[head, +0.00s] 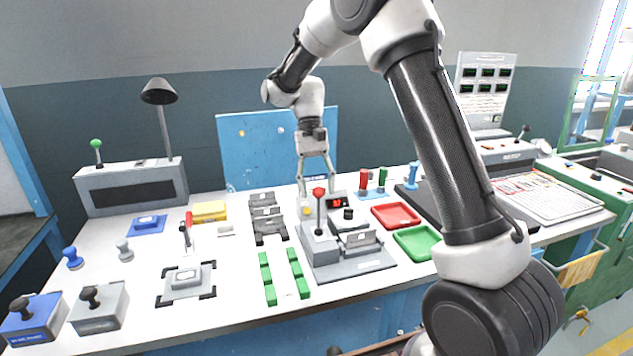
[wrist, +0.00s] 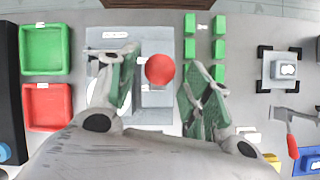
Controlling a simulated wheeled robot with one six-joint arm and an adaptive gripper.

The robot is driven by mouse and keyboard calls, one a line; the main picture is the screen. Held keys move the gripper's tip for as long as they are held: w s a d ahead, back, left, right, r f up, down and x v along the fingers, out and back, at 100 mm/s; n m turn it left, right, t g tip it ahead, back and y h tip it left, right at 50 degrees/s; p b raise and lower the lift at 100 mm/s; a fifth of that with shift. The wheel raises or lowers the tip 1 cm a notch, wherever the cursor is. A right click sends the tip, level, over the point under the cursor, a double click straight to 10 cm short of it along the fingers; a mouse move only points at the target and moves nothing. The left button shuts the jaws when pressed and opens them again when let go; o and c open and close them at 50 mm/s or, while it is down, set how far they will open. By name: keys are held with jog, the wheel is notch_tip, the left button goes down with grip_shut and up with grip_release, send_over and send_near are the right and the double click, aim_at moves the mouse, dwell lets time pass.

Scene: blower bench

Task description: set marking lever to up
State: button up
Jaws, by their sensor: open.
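A lever with a red ball knob (head: 319,191) and dark shaft stands on a grey machine (head: 322,250) at the middle of the bench; I take it as the marking lever. It looks close to upright in the head view. My gripper (head: 317,187) points down above the machine, fingers apart at about the knob's height. In the wrist view the red knob (wrist: 160,69) shows in the gap between the open fingers of my gripper (wrist: 163,88), with nothing held. I cannot tell whether a finger touches the knob. The shaft is hidden under the knob there.
Green strips (head: 268,279) lie left of the machine. Red (head: 396,215) and green (head: 417,242) trays lie right. A red-handled clamp (head: 187,228), stamps (head: 98,308) and a grey box with a green-knobbed lever (head: 96,144) stand further left. The front left bench top is partly clear.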

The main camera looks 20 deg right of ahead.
jog(key=v, duration=1.2)
notch_tip(320, 180, down, 5)
jog(key=n+t, duration=0.1)
jog(key=n, duration=0.1)
jog(key=s+d+r+t, duration=0.2)
jog(key=s+d+t, duration=0.1)
jog(key=s, duration=0.7)
jog(key=s+d+r+t, duration=0.2)
jog(key=s+d, duration=0.4)
jog(key=s, duration=0.5)
jog(key=s+d+r+n+t, duration=0.1)
jog(key=s+d+t, duration=0.3)
jog(key=s, duration=0.7)
jog(key=shift+d+r, duration=0.7)
jog(key=shift+d, duration=0.05)
